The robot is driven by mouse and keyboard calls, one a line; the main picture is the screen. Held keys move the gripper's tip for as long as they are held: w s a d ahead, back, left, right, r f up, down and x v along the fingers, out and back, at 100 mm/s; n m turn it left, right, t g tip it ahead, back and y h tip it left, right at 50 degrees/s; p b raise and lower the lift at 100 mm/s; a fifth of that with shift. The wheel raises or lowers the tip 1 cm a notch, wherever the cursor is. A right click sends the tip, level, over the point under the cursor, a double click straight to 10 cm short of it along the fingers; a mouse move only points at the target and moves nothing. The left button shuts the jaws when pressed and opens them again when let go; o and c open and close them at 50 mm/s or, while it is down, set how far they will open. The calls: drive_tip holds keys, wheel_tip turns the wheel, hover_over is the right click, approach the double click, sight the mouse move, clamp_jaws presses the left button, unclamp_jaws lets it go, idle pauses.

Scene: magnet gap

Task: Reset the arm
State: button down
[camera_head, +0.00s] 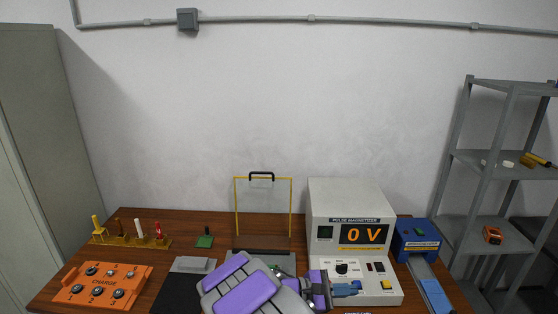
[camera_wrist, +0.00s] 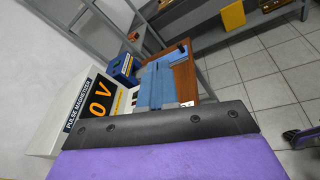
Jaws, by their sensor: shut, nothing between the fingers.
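My arm, with purple pads and grey shells, reaches in from the bottom middle of the head view. My gripper (camera_head: 352,288) is shut and empty, its blue-grey fingers pointing right in front of the lower panel of the pulse magnetizer (camera_head: 350,205). I cannot tell if they touch the panel. In the wrist view, the gripper fingers (camera_wrist: 156,82) lie together beyond the black-edged purple pad, with the magnetizer (camera_wrist: 88,105) to their left. The magnetizer's display reads 0 V.
An orange charge box (camera_head: 103,284), a rack of upright tools (camera_head: 130,240) and a yellow frame (camera_head: 236,210) stand on the wooden table (camera_head: 220,222). A blue device (camera_head: 416,240) is right of the magnetizer. Grey shelves (camera_head: 497,150) stand at right.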

drive_tip(key=s+d+r+m+g+y, duration=0.3)
drive_tip(key=s+d+m, duration=0.1)
drive_tip(key=s, duration=0.5)
drive_tip(key=s+d+r+m+g+y, duration=0.3)
drive_tip(key=s+d+m, duration=0.15)
drive_tip(key=s, duration=0.45)
drive_tip(key=s+a+m+t+y, duration=0.1)
drive_tip(key=s+a+m+y, duration=0.5)
drive_tip(key=s, duration=1.1)
drive_tip(key=a+y, duration=0.3)
drive_tip(key=a, duration=0.2)
drive_tip(key=shift+s+a+y, duration=0.35)
drive_tip(key=shift+s+y, duration=0.05)
drive_tip(key=shift+m, duration=0.25)
